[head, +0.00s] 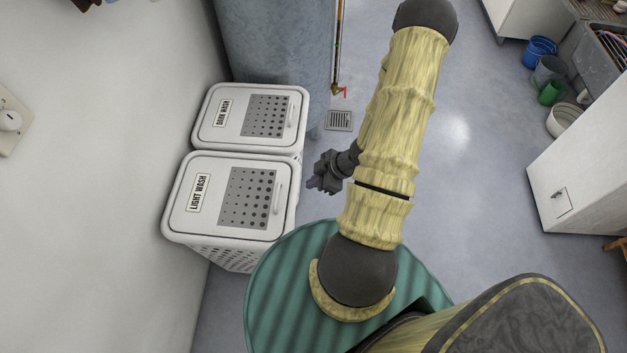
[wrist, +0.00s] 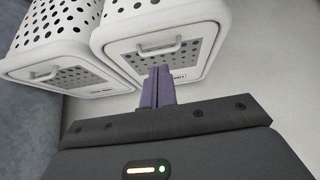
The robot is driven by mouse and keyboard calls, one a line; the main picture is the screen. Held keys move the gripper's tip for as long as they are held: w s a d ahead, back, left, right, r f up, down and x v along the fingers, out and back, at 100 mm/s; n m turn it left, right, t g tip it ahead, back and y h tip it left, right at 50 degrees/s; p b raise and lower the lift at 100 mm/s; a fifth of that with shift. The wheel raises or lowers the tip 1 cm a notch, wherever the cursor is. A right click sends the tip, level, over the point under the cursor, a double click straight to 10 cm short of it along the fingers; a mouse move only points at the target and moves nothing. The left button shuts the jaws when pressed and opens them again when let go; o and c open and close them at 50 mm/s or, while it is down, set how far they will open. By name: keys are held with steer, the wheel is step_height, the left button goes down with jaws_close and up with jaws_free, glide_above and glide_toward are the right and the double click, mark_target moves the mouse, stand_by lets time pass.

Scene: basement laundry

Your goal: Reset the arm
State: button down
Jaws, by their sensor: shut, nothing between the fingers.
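My gripper (head: 316,184) shows in the head view at the middle, just right of the light wash hamper and partly behind my arm. In the wrist view my gripper (wrist: 158,72) has its two purple-grey fingers together with nothing between them. The fingers point toward the hampers. My arm is bent and stretches across the head view from bottom centre to the top.
A white light wash hamper (head: 202,228) and a dark wash hamper (head: 227,130), both lidded, stand against the left wall. A floor drain (head: 339,120) lies beyond. Blue (head: 538,50) and green (head: 551,92) containers and a white cabinet (head: 583,180) are right. Floor between is clear.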

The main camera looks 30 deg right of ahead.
stand_by(0.3)
steer(key=w+r+m+g+h+p, duration=0.1)
steer(key=w+r+m+h+p, duration=0.15)
steer(key=r, duration=0.55)
steer(key=w+r+m+g+h+p, duration=0.1)
steer(key=r+m+h+p, duration=0.15)
steer(key=r, duration=0.55)
steer(key=s+a+r+m+p, duration=0.1)
steer(key=s+a+r+m, duration=0.1)
steer(key=a+r, duration=0.3)
steer(key=s+a+r+m+p, duration=0.1)
steer(key=s+a+r+m, duration=0.1)
steer(key=a+r, duration=0.4)
step_height(320, 180, up, 6)
steer(key=shift+s+a+f+m+h+p, duration=0.1)
steer(key=shift+s+a+m+h+p, duration=0.25)
steer(key=shift+m, duration=0.45)
steer(key=shift+d, duration=0.1)
